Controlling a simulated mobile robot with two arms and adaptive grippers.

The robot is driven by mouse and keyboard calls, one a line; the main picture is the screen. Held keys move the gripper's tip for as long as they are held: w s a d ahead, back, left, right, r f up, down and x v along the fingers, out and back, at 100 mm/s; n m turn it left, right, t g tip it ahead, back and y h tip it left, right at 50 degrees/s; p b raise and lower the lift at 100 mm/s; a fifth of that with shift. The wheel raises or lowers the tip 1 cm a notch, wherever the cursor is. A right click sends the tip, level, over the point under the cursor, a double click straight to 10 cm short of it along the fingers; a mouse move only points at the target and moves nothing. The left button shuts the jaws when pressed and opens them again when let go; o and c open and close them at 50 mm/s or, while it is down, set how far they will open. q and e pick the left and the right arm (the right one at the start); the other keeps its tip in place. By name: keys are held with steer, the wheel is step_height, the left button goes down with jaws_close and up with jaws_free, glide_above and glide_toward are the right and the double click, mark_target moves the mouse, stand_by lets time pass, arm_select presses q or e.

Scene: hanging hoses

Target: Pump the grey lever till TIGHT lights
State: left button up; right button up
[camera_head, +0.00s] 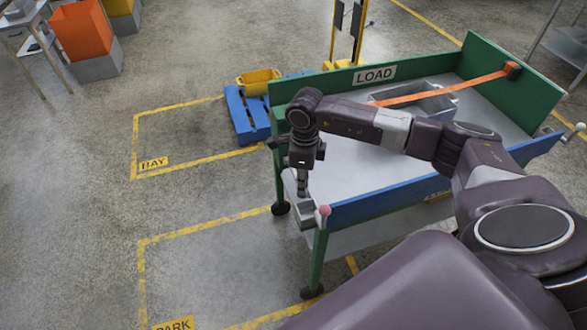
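My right arm reaches across a green and blue cart (415,195), and my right gripper (303,190) points down at the cart's near left corner. Its fingers are small here and I cannot tell whether they are open or shut. A grey metal part (301,214) sits at that corner, just under the fingertips; I cannot tell whether it is the grey lever or whether the gripper touches it. A pink knob (325,210) stands beside it. An orange strap (450,88) runs over a grey crate (438,104) and passes behind my arm. No lit TIGHT sign can be made out. My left gripper is out of view.
The cart's green far wall bears a LOAD sign (374,74). A blue pallet (245,118) with a yellow bin (259,80) stands behind its left end. Floor left of the cart is open, with yellow lines. An orange bin (82,30) is far left.

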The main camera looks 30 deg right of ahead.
steer(key=shift+w+r+p, duration=0.2)
steer(key=shift+r+p, duration=1.3)
steer(key=shift+r, duration=1.2)
steer(key=r, duration=0.1)
steer(key=w+r+p, duration=0.1)
steer(key=r, duration=0.2)
steer(key=shift+w+d+r, duration=0.1)
steer(key=shift+w+d, duration=0.1)
steer(key=shift+w, duration=0.2)
steer(key=shift+s+a+f+b, duration=0.1)
steer(key=shift+s+f+b, duration=0.15)
steer(key=shift+f+b, duration=0.4)
steer(key=shift+s+f+b, duration=0.2)
steer(key=shift+f+b, duration=0.1)
steer(key=shift+f, duration=0.6)
steer(key=shift+s+a+f+b, duration=0.1)
steer(key=shift+s+f+b, duration=0.15)
steer(key=shift+f+b, duration=0.4)
steer(key=shift+f, duration=0.25)
steer(key=shift+s+f+b, duration=0.2)
steer(key=shift+f+b, duration=0.35)
steer(key=shift+f, duration=0.2)
steer(key=shift+s+f+b, duration=0.2)
steer(key=shift+f+b, duration=0.35)
steer(key=shift+f, duration=0.15)
